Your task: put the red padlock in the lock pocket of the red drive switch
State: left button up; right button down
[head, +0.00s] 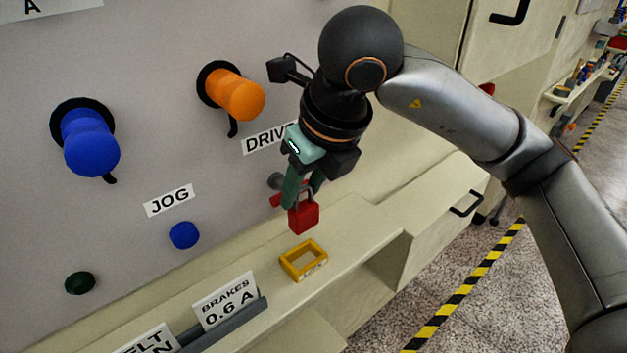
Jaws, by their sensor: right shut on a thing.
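The red padlock (303,217) hangs upright from my right gripper (304,188), which is shut on its shackle in front of the panel. The gripper's green fingers point down, and the padlock is above the ledge. Just left of and behind the fingers, a red part (276,200) with a grey round piece (276,181) shows on the panel below the DRIVE label (268,137). It looks like the red drive switch, but my gripper and the padlock hide most of it. Its lock pocket cannot be made out. I cannot tell whether the padlock touches it. My left gripper is not in view.
A yellow open frame (303,260) lies on the ledge (350,243) below the padlock. An orange knob (236,95), a blue knob (90,142) and a small blue button (184,235) stick out of the panel. A BRAKES card (224,302) stands on the ledge.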

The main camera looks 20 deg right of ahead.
aim_at(307, 210)
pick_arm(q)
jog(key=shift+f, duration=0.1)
pick_arm(e)
jog(key=shift+a+f, duration=0.1)
jog(key=shift+f, duration=0.1)
jog(key=shift+w+f+b, duration=0.1)
jog(key=shift+f+b, duration=0.55)
jog(key=shift+f, duration=0.2)
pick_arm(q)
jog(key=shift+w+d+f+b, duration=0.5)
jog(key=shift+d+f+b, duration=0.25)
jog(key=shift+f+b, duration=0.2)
pick_arm(e)
notch_tip(307, 210, down, 3)
jog(key=shift+f, duration=0.1)
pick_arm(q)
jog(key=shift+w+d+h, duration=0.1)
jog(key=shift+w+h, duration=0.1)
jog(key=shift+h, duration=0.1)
pick_arm(e)
jog(key=shift+f, duration=0.3)
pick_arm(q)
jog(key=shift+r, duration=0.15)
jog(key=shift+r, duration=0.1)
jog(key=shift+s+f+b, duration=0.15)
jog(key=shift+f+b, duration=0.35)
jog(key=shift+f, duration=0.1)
